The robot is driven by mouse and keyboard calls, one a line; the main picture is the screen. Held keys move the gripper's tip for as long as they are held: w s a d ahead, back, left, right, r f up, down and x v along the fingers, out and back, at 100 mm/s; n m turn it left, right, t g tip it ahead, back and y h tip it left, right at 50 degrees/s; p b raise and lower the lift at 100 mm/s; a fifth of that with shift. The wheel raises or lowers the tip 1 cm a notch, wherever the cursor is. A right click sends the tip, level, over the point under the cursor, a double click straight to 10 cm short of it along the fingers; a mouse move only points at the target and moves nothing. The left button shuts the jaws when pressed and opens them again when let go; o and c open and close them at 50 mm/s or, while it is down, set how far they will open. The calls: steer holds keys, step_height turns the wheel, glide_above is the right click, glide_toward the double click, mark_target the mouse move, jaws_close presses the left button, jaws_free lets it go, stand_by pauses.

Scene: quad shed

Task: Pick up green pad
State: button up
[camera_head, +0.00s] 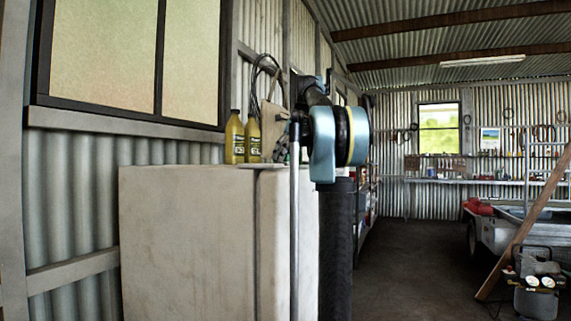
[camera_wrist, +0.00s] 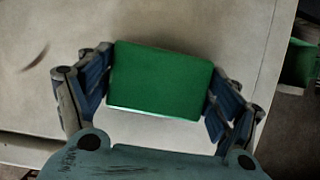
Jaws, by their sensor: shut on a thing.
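The green pad (camera_wrist: 160,78) is a flat rectangular block in the wrist view, slightly tilted in the picture. My gripper (camera_wrist: 160,84) has one blue finger against each of its short sides and is shut on it. A pale flat surface (camera_wrist: 215,25) lies beneath the pad; I cannot tell whether the pad touches it. In the head view, neither the pad nor the fingers can be made out; my own arm blocks part of that view.
In the head view, a pale cabinet (camera_head: 185,240) stands against the corrugated wall, with yellow bottles (camera_head: 235,140) on top. Another green object (camera_wrist: 299,64) shows at the wrist view's right edge. Dark floor (camera_head: 415,265) is open to the right, before a trailer (camera_head: 500,232).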

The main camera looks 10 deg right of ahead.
step_height(320, 180, up, 10)
stand_by(0.6)
